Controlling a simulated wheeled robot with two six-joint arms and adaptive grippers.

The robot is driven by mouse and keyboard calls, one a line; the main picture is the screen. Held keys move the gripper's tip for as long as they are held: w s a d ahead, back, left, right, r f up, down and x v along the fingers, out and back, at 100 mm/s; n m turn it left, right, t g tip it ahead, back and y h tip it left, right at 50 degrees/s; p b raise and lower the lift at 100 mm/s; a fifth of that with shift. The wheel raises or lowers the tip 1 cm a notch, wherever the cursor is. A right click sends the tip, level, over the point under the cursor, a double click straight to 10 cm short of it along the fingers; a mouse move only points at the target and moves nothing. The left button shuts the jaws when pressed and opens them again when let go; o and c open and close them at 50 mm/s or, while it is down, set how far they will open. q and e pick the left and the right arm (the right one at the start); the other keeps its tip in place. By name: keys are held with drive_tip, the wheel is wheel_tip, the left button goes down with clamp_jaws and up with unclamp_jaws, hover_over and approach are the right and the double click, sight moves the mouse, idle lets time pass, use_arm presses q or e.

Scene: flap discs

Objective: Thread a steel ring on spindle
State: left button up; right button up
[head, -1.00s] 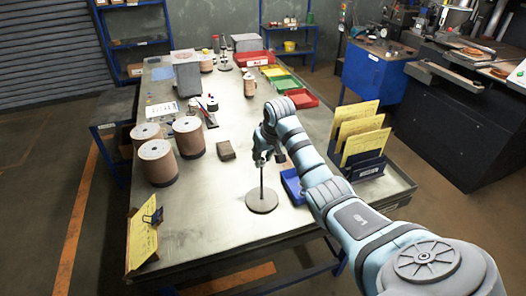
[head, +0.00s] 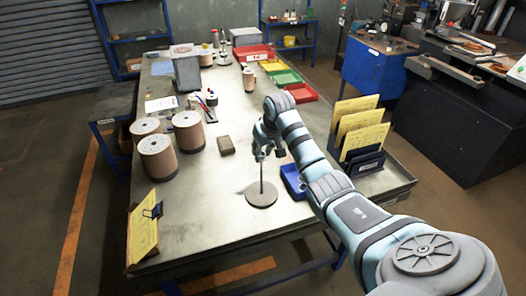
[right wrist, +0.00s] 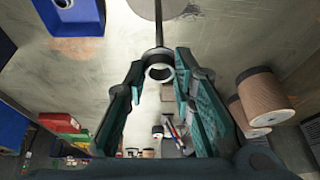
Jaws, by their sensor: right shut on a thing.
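The spindle is a thin dark upright rod (head: 261,174) on a round grey base (head: 261,194) on the table. My right gripper (head: 265,154) is over the top of the rod, pointing down. In the right wrist view the right gripper (right wrist: 160,85) is shut on a steel ring (right wrist: 160,73), held between its fingertips. The rod (right wrist: 158,28) runs from its base (right wrist: 158,7) to the ring's edge there. I cannot tell whether its tip is inside the ring or just beside it. The ring is too small to make out in the head view. My left gripper is not in view.
A blue bin (head: 293,181) stands close to the right of the spindle. Yellow cards in a dark rack (head: 363,163) are further right. A brown block (head: 226,145) and several brown spools (head: 157,158) are to the left. The table front is clear.

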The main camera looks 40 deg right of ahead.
sight(264, 157)
drive_tip(key=shift+f, duration=1.5)
drive_tip(key=shift+f, duration=0.1)
drive_tip(key=shift+f+b, duration=2.95)
drive_tip(key=shift+f, duration=2.8)
drive_tip(key=shift+o, duration=1.4)
drive_tip(key=shift+f, duration=0.2)
drive_tip(key=o, duration=0.5)
drive_tip(key=shift+r, duration=0.1)
drive_tip(key=v, duration=1.2)
